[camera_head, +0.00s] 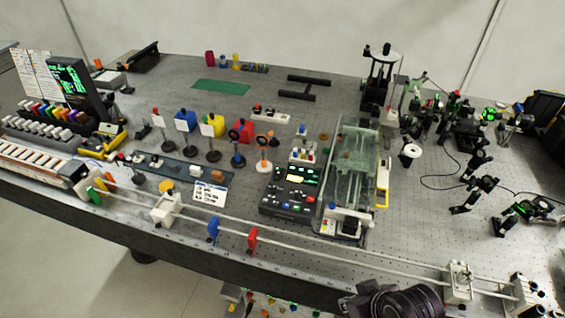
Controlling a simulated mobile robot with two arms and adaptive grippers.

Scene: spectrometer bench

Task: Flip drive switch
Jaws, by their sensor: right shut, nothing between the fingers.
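My right gripper (352,303) shows black at the bottom edge, shut and empty, in front of the bench's near edge and apart from both units. My left gripper is out of view.
A white rail (330,242) runs along the near edge, carrying a blue holder (213,229) and a red holder (252,240). Optic mounts stand left of the box; dark mounts (485,190) and cables lie right. A green mat (221,87) lies at the back.

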